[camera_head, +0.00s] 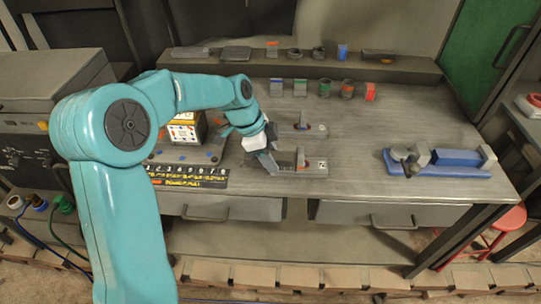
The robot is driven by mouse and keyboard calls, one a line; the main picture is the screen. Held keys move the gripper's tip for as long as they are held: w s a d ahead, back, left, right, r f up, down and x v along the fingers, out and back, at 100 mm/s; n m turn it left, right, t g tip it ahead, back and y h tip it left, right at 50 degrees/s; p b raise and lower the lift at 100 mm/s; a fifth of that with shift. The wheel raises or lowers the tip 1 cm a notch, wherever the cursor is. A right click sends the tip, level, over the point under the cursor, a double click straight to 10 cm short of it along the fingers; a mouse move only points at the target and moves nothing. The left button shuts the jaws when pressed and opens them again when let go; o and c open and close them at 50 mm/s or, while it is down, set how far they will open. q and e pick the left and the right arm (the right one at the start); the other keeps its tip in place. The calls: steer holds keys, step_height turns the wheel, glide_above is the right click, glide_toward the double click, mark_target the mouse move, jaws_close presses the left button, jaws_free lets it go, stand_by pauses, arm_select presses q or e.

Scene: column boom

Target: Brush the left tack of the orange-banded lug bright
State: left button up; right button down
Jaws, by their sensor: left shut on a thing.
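My left gripper (266,148) reaches in over the bench and is shut on a small dark thing, apparently the brush, mostly hidden by the jaws. It is at the left side of two grey plates with upright lugs. The nearer lug (300,159) stands on its plate with a small reddish-orange mark beside it. I cannot tell for sure which lug bears the orange band, and the tacks are too small to make out. My right gripper is not in view.
A blue vise-like fixture (436,162) lies at the right. A numbered dark strip (190,177) and a colourful box (184,130) are on the left. Several banded pieces stand behind, below a back shelf (400,66). The bench between lugs and fixture is clear.

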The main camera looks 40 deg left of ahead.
arm_select(q)
steer(key=shift+w+a, duration=0.55)
steer(key=shift+w, duration=0.3)
steer(key=shift+f, duration=0.1)
steer(key=shift+s+d+f, duration=0.1)
steer(key=shift+s+d, duration=0.15)
steer(key=shift+s, duration=0.15)
steer(key=shift+s+d+b, duration=0.4)
steer(key=shift+s+b, duration=0.2)
steer(key=shift+s, duration=0.05)
steer(key=shift+w+a+r+p, duration=0.15)
steer(key=shift+w+r+p, duration=0.05)
steer(key=shift+p, duration=0.1)
steer(key=shift+w+a+p, duration=0.35)
steer(key=shift+w+a, duration=0.15)
steer(key=shift+w, duration=0.35)
